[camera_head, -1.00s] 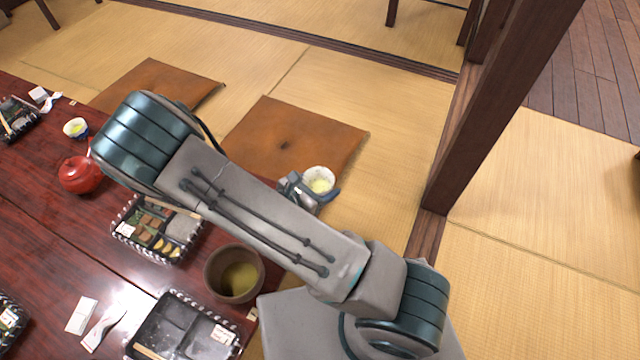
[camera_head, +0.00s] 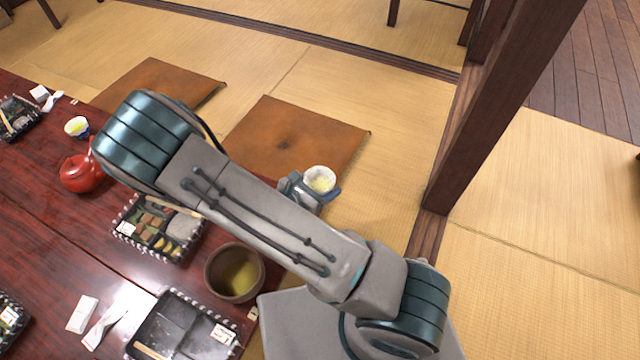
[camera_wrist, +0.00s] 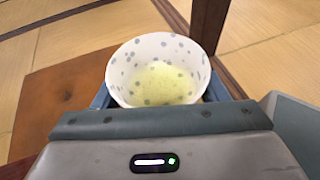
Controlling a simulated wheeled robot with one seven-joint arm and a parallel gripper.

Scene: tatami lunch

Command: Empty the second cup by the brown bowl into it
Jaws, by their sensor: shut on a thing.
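A white cup with grey-blue dots (camera_wrist: 157,70) holds pale yellow-green liquid. My gripper (camera_head: 322,190) is shut on this cup, which also shows in the head view (camera_head: 320,175). It is held about upright, beyond the table's edge and over the floor side. The brown bowl (camera_head: 209,276) stands on the table near its right edge, with yellow-green liquid in it. The gripper and cup are above and to the right of the bowl in the picture, apart from it. My arm passes between them in the head view.
A lunch box (camera_head: 128,236) and an emptier black tray (camera_head: 160,318) flank the bowl. A red teapot (camera_head: 80,174) and another cup (camera_head: 76,127) stand farther left. Brown cushions (camera_head: 290,135) lie on the tatami. A dark wooden post (camera_head: 490,110) rises at the right.

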